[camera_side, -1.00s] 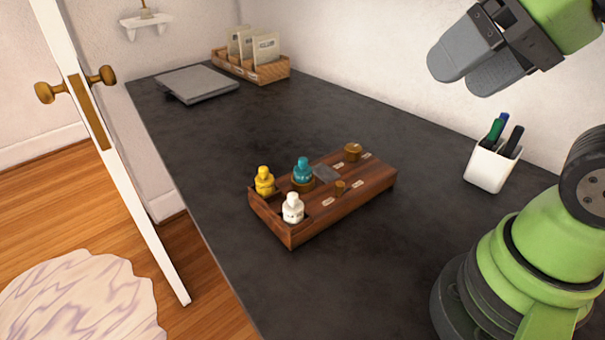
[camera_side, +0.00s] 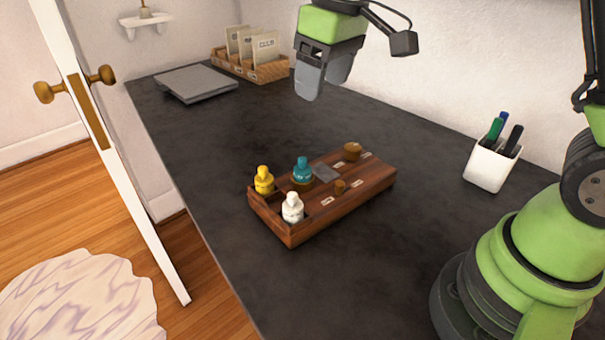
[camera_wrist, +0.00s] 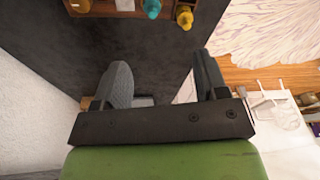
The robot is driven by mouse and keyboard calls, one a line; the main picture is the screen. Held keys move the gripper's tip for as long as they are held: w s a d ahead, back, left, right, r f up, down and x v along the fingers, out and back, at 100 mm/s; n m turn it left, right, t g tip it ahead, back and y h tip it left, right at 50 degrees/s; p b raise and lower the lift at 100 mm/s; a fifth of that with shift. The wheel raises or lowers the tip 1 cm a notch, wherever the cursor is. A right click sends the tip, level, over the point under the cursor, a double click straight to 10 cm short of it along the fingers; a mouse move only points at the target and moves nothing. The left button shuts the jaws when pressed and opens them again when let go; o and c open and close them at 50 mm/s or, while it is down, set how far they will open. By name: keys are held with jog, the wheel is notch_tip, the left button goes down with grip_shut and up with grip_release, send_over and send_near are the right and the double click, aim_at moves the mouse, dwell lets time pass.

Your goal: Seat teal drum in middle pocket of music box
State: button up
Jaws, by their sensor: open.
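The music box (camera_side: 345,205) is a brown wooden box on the dark worktop. The teal drum (camera_side: 302,171) stands upright in it, between the yellow drum (camera_side: 264,181) and the white drum (camera_side: 292,208) but set a little further in. How deep its base sits is hard to tell. My gripper (camera_side: 323,88) is open and empty, high above and behind the box, apart from it. In the wrist view my gripper's fingers (camera_wrist: 160,76) are spread, with the teal drum (camera_wrist: 152,8) and yellow drum (camera_wrist: 185,17) at the top edge. The white drum is out of that view.
Brown knobs (camera_side: 352,152) and a grey plate (camera_side: 326,173) are on the box top. A white pen cup (camera_side: 492,165) stands at the right. A grey flat device (camera_side: 197,84) and a wooden card tray (camera_side: 250,68) are at the back. The worktop around the box is clear.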

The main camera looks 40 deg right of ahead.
jog(key=n+g, duration=0.2)
send_over(302, 158)
jog(key=shift+h, duration=0.3)
jog(key=f, duration=0.8)
jog(key=shift+s+a+f, duration=0.15)
jog(key=shift+s+a, duration=0.05)
jog(key=shift+a, duration=0.1)
notch_tip(302, 158, down, 4)
jog(key=shift+f, duration=0.25)
jog(key=f, duration=0.6)
jog(key=shift+w+d, duration=0.15)
jog(key=shift+d, duration=0.2)
jog(key=c, duration=1.1)
jog(key=shift+o, duration=0.2)
jog(key=shift+r, duration=0.1)
notch_tip(302, 158, up, 9)
jog(key=a, duration=0.1)
jog(key=s+a+r, duration=0.1)
jog(key=a, duration=0.5)
jog(key=shift+m, duration=0.3)
jog(key=f, duration=0.5)
jog(key=shift+s+a+f, duration=0.2)
jog(key=shift+s+a, duration=0.05)
jog(key=shift+s, duration=0.1)
jog(key=shift+f, duration=2.2)
